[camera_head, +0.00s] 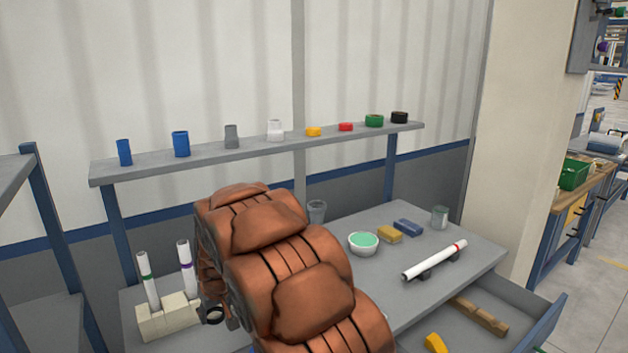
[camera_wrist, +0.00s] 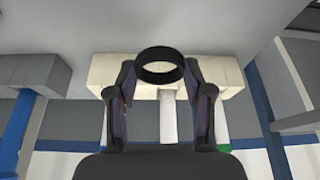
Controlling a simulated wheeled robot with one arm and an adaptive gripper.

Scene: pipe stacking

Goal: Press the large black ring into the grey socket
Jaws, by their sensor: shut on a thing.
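My gripper (camera_wrist: 160,72) is shut on a large black ring (camera_wrist: 160,80), which sits between both fingertips in the wrist view. In the head view the ring (camera_head: 205,319) shows just right of the cream block, partly hidden by my arm. A short grey cylinder (camera_head: 231,136) stands upright on the shelf. A grey cup-like piece (camera_head: 317,211) stands on the table behind my arm, and another grey-green one (camera_head: 440,217) is farther right. I cannot tell which of these is the socket. The ring is apart from all of them.
The cream block (camera_head: 170,320) holds two upright white tubes. The shelf (camera_head: 260,147) carries several coloured cylinders and rings, including another black ring (camera_head: 399,117). On the table (camera_head: 400,290) are a bowl (camera_head: 364,243), two sponge-like blocks and a white tube (camera_head: 435,260) on rests. A drawer is open.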

